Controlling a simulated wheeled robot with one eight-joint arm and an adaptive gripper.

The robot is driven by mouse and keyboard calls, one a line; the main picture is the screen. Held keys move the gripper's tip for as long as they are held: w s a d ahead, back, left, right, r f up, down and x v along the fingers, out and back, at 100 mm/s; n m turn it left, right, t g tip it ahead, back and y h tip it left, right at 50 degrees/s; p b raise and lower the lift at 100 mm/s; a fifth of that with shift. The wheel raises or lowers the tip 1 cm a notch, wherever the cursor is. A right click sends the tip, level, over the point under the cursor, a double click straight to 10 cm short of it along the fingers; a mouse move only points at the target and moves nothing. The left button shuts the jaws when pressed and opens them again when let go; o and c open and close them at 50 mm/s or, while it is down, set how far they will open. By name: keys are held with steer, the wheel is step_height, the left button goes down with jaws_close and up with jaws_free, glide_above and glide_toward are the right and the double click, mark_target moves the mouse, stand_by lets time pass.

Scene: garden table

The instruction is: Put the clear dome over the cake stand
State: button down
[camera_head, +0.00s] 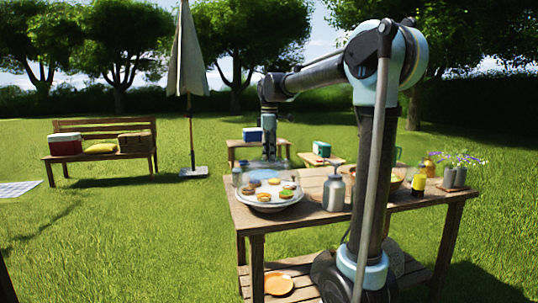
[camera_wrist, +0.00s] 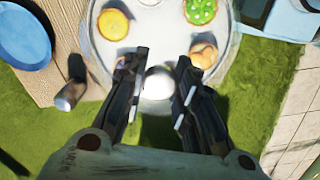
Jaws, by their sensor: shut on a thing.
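The cake stand (camera_head: 285,206) is a pale round plate with several small pastries, at the left end of the wooden table. My gripper (camera_head: 269,152) points down above its back part. In the wrist view my gripper (camera_wrist: 161,64) has its two fingers on either side of a pale round knob (camera_wrist: 158,84), shut on the clear dome. The dome (camera_head: 266,164) shows only faintly in the head view, below the fingers. An orange tart (camera_wrist: 115,22), a green-topped one (camera_wrist: 201,10) and a brown bun (camera_wrist: 204,52) show beneath. The gap between dome rim and stand is hard to tell.
A grey bottle (camera_head: 333,193) stands just right of the stand. A yellow jar (camera_head: 418,186) and flower pots (camera_head: 454,177) are further right. In the wrist view a blue plate (camera_wrist: 22,36) lies at the left. Grass lies beyond the table edge.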

steer(key=c, duration=1.2)
jaws_free()
steer(key=shift+r, duration=0.1)
step_height(320, 180, up, 12)
steer(key=shift+f, duration=0.1)
steer(key=s+d+f+m+t, duration=0.1)
steer(key=s+d+f+m, duration=0.5)
steer(key=s+d+f, duration=0.45)
steer(key=s+d+f+m+t, duration=0.1)
steer(key=s+d+f+m, duration=0.6)
steer(key=s+f, duration=0.6)
steer(key=s+d+f+m, duration=0.1)
steer(key=s+f, duration=0.1)
steer(key=f, duration=0.3)
steer(key=s+d+f+m, duration=0.1)
steer(key=s+f, duration=0.2)
steer(key=f, duration=0.1)
steer(key=s+d+f+m, duration=0.1)
steer(key=s+f, duration=0.2)
steer(key=f, duration=0.2)
steer(key=shift+s+d+f, duration=0.15)
steer(key=shift+d+f, duration=0.2)
steer(key=shift+d, duration=0.05)
